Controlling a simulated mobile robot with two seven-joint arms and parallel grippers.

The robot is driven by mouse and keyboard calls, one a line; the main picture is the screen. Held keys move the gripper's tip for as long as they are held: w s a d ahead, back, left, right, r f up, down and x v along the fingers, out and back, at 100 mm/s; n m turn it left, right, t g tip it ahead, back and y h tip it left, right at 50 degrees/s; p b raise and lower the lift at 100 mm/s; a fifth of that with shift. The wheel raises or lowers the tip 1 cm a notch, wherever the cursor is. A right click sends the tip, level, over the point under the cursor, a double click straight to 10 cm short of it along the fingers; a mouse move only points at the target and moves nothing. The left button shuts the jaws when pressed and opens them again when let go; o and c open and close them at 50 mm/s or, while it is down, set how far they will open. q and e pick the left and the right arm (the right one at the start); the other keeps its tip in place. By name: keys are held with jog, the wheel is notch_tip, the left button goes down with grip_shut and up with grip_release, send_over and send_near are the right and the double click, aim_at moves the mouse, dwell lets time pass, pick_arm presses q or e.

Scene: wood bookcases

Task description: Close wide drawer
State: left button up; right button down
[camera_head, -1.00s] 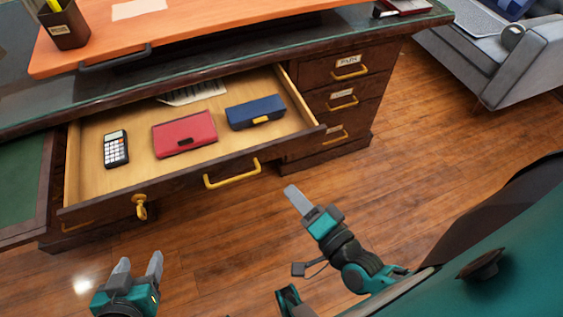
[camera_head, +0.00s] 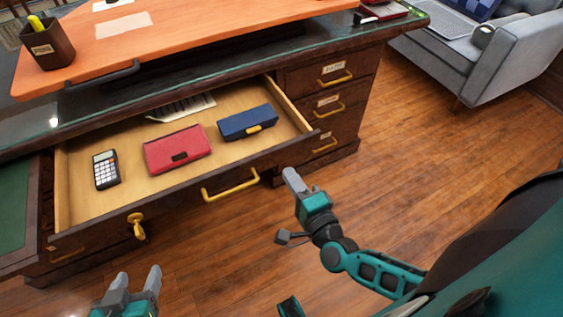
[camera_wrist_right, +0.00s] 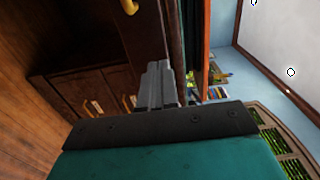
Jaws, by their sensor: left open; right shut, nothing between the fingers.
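The wide drawer (camera_head: 75,203) of the dark wood desk is pulled out. Its front carries a yellow handle (camera_head: 231,188) and a key (camera_head: 136,227) in its lock. Inside lie a calculator (camera_head: 106,170), a red case (camera_head: 177,150), a blue case (camera_head: 248,123) and a paper sheet (camera_head: 181,107). My right gripper (camera_head: 291,179) is shut and empty, near the drawer front's right end; whether it touches cannot be told. In the right wrist view its shut fingers (camera_wrist_right: 157,85) show against dark wood. My left gripper (camera_head: 138,281) is open and empty, below and in front of the drawer's left part.
Small shut drawers (camera_head: 330,103) stand right of the wide drawer. An orange board (camera_head: 190,40) with a pen cup (camera_head: 48,45) is on the desktop. A grey sofa (camera_head: 480,60) stands at upper right. Wood floor (camera_head: 430,150) between is clear.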

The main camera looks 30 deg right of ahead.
aim_at(275, 154)
jog(key=w, duration=0.4)
jog(key=shift+w, duration=0.1)
pick_arm(q)
jog(key=shift+f, duration=0.1)
pick_arm(e)
jog(key=shift+w, duration=0.5)
pick_arm(q)
jog(key=shift+w+a, duration=0.1)
